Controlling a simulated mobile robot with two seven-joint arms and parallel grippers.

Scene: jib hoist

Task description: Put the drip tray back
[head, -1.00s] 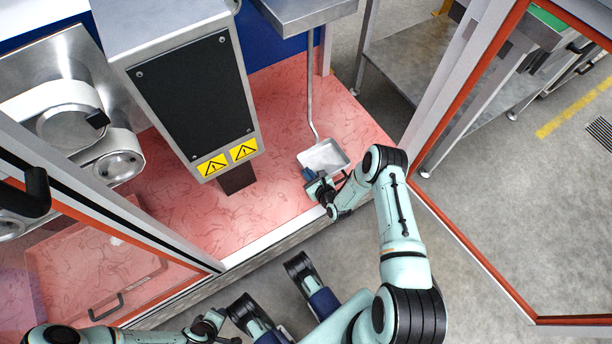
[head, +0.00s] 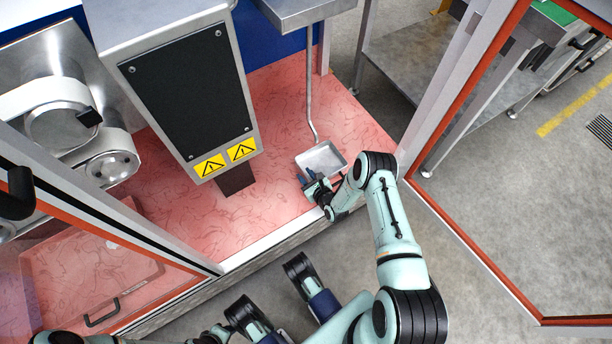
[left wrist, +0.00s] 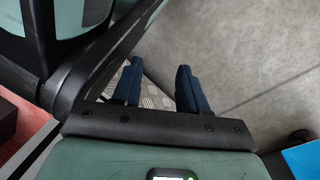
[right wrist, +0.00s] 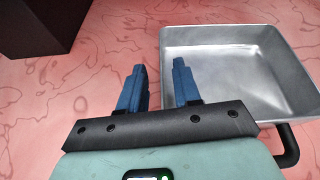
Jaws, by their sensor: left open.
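The drip tray, a shallow square silver metal pan (head: 322,160), lies on the pink patterned floor below a thin vertical pipe. In the right wrist view the tray (right wrist: 238,72) fills the right side, with a dark bar handle (right wrist: 289,147) at its near right. My right gripper (head: 308,180) is at the tray's near left side. Its blue fingers (right wrist: 160,85) are apart with nothing held between them; the right finger overlaps the tray's left edge in the picture, and contact cannot be told. My left gripper (left wrist: 158,85) is open and empty above grey floor.
A grey column with a black panel (head: 187,95) and warning labels stands left of the tray. A metal shelf (head: 305,10) juts out above. An orange-edged door frame (head: 440,130) stands right of my right arm. A pale sill (head: 270,235) edges the pink floor.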

